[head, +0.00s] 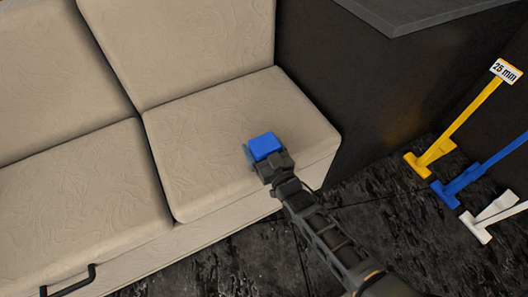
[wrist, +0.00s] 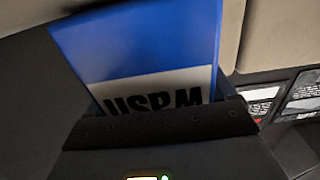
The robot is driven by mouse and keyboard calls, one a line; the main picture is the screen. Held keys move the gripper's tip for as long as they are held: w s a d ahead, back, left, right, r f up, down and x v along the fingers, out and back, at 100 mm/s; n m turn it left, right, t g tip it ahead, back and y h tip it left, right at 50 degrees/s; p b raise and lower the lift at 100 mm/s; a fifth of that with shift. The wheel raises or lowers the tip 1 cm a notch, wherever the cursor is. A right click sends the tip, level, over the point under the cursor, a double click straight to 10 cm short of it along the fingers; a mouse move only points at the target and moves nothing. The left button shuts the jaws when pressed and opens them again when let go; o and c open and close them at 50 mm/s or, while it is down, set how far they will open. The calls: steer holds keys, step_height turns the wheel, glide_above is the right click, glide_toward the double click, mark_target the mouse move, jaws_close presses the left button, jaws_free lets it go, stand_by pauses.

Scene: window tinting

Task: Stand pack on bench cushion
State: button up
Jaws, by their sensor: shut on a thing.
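The blue pack (head: 264,146) is held at the end of my arm over the front right part of the bench cushion (head: 215,130). In the wrist view the pack (wrist: 140,45) is a blue box with a white band and dark letters, a little tilted in the picture. My gripper (head: 268,161) is shut on it; the jaws (wrist: 160,122) hide its lower part. Whether the pack touches the cushion cannot be told. The cushion is beige and padded, with bare room behind and left of the pack.
A second beige cushion (head: 75,195) lies to the left, with backrests behind. A dark counter (head: 345,85) stands right of the bench. Yellow (head: 455,130), blue (head: 480,175) and white (head: 490,220) long-handled tools stand on the dark floor at the right.

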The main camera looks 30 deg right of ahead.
mark_target(261, 138)
steer(key=shift+r, duration=0.15)
step_height(261, 138, up, 4)
steer(key=shift+r+p, duration=0.25)
steer(key=shift+p, duration=0.6)
steer(key=s+d+r+p, duration=0.3)
steer(key=s+d+r, duration=0.3)
steer(key=d, duration=0.4)
steer(key=s+a+r+p, duration=0.2)
steer(key=a+r+p, duration=0.2)
steer(key=a+p, duration=0.3)
steer(key=shift+s+a, duration=0.2)
steer(key=shift+a, duration=1.35)
steer(key=shift+d+f, duration=0.1)
